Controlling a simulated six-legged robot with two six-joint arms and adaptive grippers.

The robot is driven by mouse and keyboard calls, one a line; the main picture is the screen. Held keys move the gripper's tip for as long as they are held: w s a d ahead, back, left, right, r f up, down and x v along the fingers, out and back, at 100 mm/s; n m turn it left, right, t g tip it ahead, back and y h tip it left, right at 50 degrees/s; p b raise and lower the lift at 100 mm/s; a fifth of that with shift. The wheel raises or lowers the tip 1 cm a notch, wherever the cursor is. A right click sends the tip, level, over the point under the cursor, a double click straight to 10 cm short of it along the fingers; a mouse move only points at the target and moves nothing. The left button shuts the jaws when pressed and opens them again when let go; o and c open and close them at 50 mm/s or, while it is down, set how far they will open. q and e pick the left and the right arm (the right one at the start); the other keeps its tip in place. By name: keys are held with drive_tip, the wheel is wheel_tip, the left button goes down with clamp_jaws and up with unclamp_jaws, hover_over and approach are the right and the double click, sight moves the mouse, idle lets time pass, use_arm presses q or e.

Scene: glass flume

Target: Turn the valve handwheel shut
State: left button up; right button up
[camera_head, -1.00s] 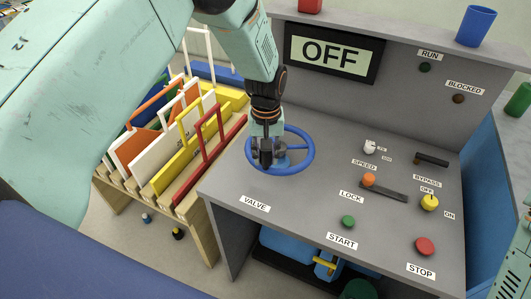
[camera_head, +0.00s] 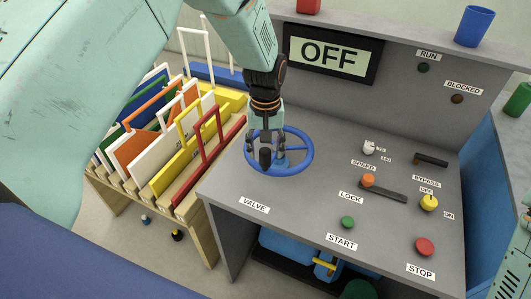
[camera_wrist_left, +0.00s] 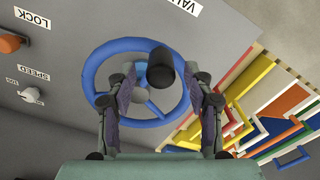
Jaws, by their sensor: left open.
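The valve handwheel (camera_head: 309,163) is a blue ring with spokes, lying flat above the grey console top behind the VALVE label. A black upright handle knob (camera_head: 265,158) stands on its near-left rim. My left gripper (camera_head: 266,147) comes down from above, open, with its fingers either side of the knob's upper part. In the left wrist view the knob (camera_wrist_left: 160,70) shows between the two spread fingers, with gaps on both sides, over the blue wheel (camera_wrist_left: 91,74). I cannot tell how low the fingertips reach along it.
The console carries an OFF display (camera_head: 328,57), a speed knob (camera_head: 369,147), an orange lock knob (camera_head: 368,180), a green start button (camera_head: 347,222) and a red stop button (camera_head: 425,247). A wooden rack (camera_head: 195,213) of coloured panels stands close on the left.

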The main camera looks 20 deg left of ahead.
use_arm(q)
wheel_tip(320, 180, up, 10)
drive_tip(key=shift+f, duration=0.15)
drive_tip(key=shift+s+f, duration=0.1)
idle(0.6)
